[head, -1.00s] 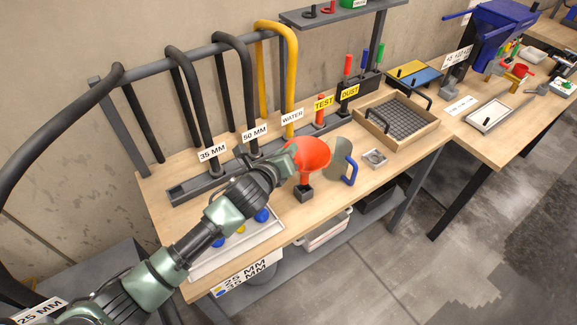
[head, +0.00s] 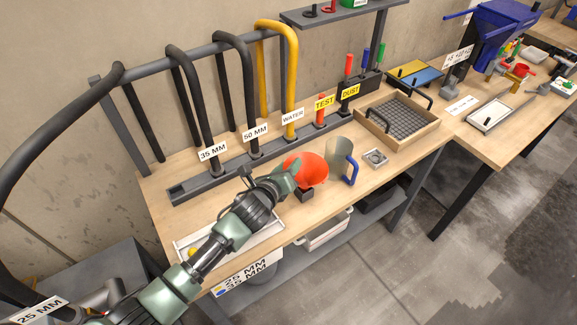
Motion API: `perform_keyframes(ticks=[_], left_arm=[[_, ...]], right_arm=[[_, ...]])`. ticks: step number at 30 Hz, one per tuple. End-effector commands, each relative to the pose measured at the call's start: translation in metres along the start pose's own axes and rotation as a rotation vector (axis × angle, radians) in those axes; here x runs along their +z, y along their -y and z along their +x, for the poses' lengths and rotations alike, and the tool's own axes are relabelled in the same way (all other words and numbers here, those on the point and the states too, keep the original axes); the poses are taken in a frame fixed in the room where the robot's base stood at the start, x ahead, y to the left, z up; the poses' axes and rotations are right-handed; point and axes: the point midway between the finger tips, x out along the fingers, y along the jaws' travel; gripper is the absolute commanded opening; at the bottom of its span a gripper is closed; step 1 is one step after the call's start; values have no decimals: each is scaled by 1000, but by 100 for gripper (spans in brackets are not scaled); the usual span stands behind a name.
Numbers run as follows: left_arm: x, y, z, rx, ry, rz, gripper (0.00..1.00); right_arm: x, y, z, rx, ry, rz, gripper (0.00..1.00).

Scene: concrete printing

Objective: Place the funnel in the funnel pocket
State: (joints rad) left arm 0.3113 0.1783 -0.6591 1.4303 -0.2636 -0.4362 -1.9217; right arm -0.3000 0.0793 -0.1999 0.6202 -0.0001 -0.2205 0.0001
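The orange-red funnel (head: 307,169) is above the front part of the workbench, its wide mouth facing up. My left gripper (head: 291,178) is at the funnel's left rim and appears shut on it. A small dark block (head: 305,195), which looks like the funnel pocket, stands on the bench just below the bowl. The bowl hides the block's top and the funnel's spout, so I cannot tell whether the spout is inside it. My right gripper is not in view.
A grey jug (head: 339,158) with a blue handle stands close right of the funnel. Behind is a dark rail (head: 228,167) with hoses and labels. A wooden sieve box (head: 428,128) is further right. A white tray (head: 265,233) lies partly under my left arm.

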Motion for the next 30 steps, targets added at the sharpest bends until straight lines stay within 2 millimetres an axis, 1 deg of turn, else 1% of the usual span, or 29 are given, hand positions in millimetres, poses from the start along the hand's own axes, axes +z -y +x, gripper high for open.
perform_keyframes(ticks=[10, 14, 17, 24, 30], left_arm=[[2, 1, -2, 0, 0, 0, 34], [1, 0, -12, 0, 1, 1, 34], [1, 0, -28, -1, 0, 2, 34], [0, -1, -75, 0, 0, 3, 34], [0, 0, -106, 0, 0, 1, 34]], right_arm=[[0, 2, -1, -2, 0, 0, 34], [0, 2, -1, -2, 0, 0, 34], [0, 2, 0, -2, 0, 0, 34], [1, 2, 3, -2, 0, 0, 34], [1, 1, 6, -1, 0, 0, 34]])
